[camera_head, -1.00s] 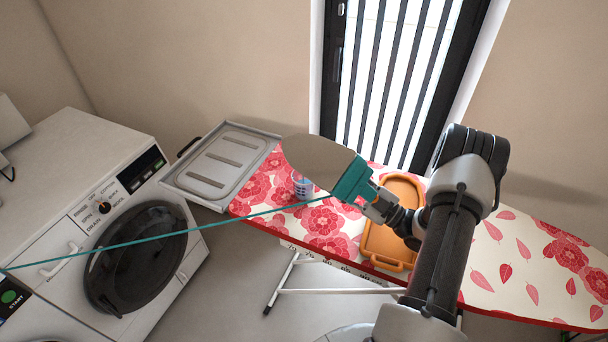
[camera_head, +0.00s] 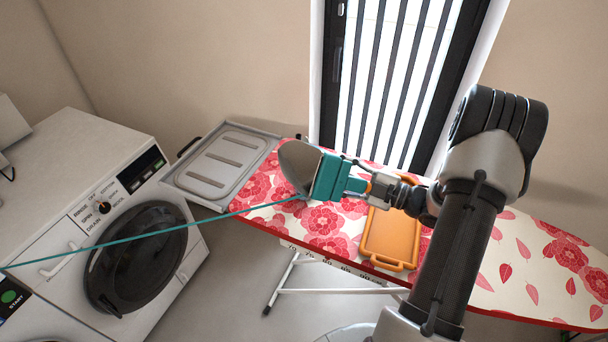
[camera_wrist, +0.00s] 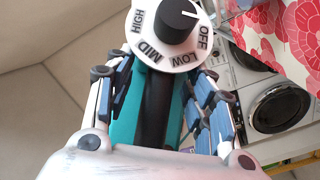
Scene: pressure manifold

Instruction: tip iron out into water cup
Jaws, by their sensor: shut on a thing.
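The iron has a grey soleplate (camera_head: 298,166) and a teal body (camera_head: 326,178); a teal cord runs from it to the left edge. In the wrist view its teal body (camera_wrist: 124,122) and dial (camera_wrist: 176,24) show, the dial marked OFF, LOW, MID and HIGH. My gripper (camera_wrist: 158,100) is shut on the iron's dark handle; it also shows in the head view (camera_head: 362,188). The iron is held above the left part of the ironing board, with its soleplate facing left. The water cup is hidden in the head view, where the iron covers the cup's earlier place.
An orange tray (camera_head: 388,236) lies on the flowered ironing board (camera_head: 512,262) below my arm. A grey ribbed rest (camera_head: 226,160) stands at the board's left end. A white washing machine (camera_head: 84,152) is at left. A barred window (camera_head: 398,70) is behind.

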